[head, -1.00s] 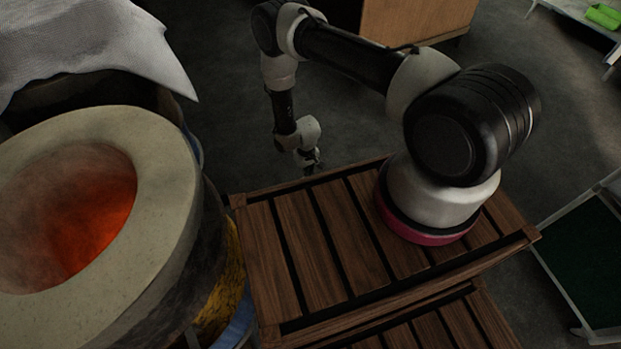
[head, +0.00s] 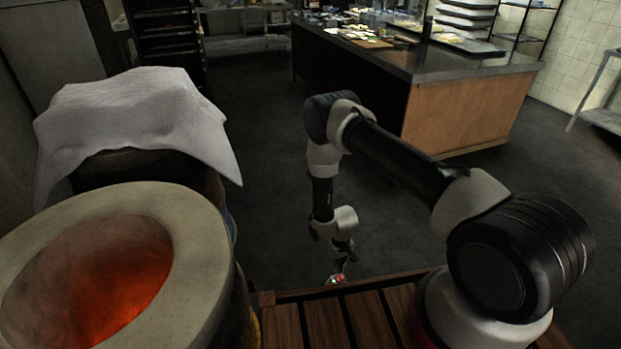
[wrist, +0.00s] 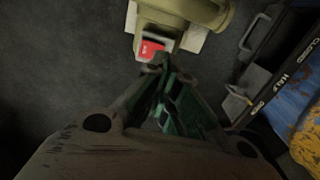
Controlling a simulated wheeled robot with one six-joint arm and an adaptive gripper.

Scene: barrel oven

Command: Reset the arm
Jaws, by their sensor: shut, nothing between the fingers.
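My arm rises from the slatted wooden top (head: 372,318) at the lower right of the head view, reaches left and bends down at its far end. My gripper (head: 336,280) hangs just past the far edge of that top, small and partly hidden by it. In the wrist view my gripper (wrist: 160,72) points at the floor side with its fingers together and nothing held. A pale olive fixture with a red part (wrist: 150,48) shows just beyond the fingertips; I cannot tell whether they touch.
A barrel oven (head: 205,245) with a glowing opening stands at the left. A white cloth (head: 140,115) drapes over a barrel behind it. A counter (head: 465,112) with goods stands at the back. A slide marked CLOSED and HALF (wrist: 285,75) is at the right in the wrist view. Open floor lies between.

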